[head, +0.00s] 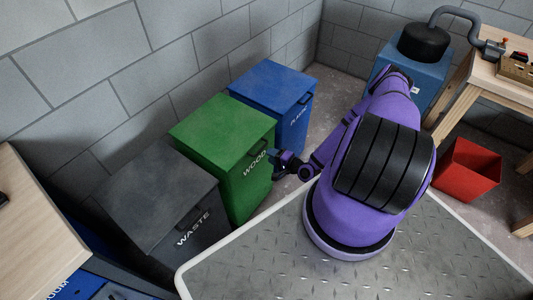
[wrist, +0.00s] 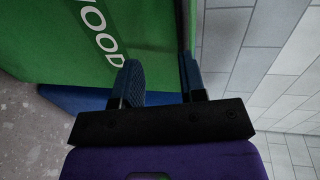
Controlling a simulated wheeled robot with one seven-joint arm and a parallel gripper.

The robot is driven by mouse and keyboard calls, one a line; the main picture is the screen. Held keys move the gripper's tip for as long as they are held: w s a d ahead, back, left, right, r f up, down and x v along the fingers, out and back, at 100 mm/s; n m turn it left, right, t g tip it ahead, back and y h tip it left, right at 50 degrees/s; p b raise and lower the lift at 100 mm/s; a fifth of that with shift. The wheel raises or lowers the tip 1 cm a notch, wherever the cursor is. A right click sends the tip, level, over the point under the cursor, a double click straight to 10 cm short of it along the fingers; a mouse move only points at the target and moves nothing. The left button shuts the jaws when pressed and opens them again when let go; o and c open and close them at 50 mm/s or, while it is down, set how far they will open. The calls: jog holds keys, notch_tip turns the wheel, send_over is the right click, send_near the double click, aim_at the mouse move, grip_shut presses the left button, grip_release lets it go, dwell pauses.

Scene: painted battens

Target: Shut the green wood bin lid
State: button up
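The green wood bin (head: 245,185) stands against the block wall, between the grey waste bin and the blue bin. Its green lid (head: 220,128) appears to lie flat across the top, with no clear gap visible. My gripper (head: 279,160) is at the bin's front, near the lid's front edge and the WOOD label. In the wrist view my gripper (wrist: 160,84) is open, its two dark fingers apart with no object clearly held between them. The green front of the bin (wrist: 50,45) is beyond them, and one finger is close to the lid's dark edge. Contact cannot be told.
The grey waste bin (head: 160,200) and blue bin (head: 275,85) flank the green one, both lids down. A red open box (head: 465,172) and a wooden workbench (head: 490,75) are at right. A blue drum-topped unit (head: 425,75) stands behind my arm. A wooden worktop (head: 30,220) is at left.

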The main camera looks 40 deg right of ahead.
jog(key=v, duration=0.7)
jog(key=shift+r, duration=0.15)
jog(key=shift+d, duration=0.1)
